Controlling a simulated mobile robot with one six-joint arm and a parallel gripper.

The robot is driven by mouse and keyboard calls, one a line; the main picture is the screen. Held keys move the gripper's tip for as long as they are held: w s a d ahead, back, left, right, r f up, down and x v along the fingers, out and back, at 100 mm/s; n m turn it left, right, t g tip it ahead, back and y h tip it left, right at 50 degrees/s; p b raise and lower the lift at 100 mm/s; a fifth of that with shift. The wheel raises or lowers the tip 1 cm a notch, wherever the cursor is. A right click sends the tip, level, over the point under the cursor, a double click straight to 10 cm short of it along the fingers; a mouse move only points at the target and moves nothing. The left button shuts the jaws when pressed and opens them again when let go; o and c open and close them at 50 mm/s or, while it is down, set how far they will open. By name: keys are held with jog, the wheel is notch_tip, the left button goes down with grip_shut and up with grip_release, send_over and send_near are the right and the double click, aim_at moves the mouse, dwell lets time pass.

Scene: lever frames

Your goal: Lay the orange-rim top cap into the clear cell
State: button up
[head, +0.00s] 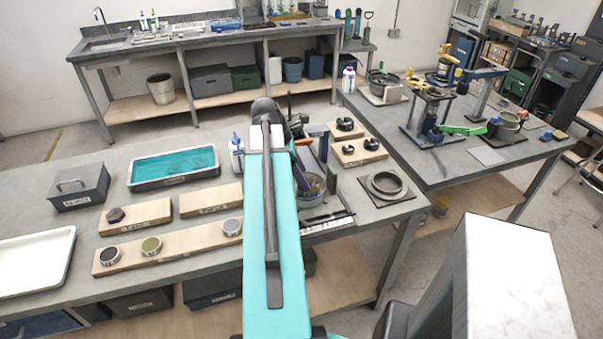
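My turquoise arm (272,230) reaches from the bottom over the near bench. Its dark wrist is at the far end. I cannot make out my gripper's fingers or what is between them. A small orange patch shows beside the wrist; I cannot tell if it is a cap rim. No clear cell can be picked out for certain. A long board (185,248) holds three round metal-rimmed pieces: a dark one (110,256), an olive one (151,245) and a grey one (232,227). A dark round piece (115,215) sits on a shorter board behind.
An empty board (211,199), a turquoise-filled tray (173,168), a grey box (80,188) and a white tray (32,262) share the bench. A metal ring (384,185) lies right of my arm. Boards with black pieces (358,151) stand behind it. Another bench (455,165) holds equipment.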

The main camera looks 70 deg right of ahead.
jog(key=shift+r, duration=0.1)
dwell(0.3)
jog(key=b+v, duration=0.2)
jog(key=v, duration=1.1)
jog(key=shift+r+b, duration=0.3)
jog(key=shift+b, duration=0.1)
jog(key=shift+w+r, duration=0.1)
jog(key=shift+w, duration=0.05)
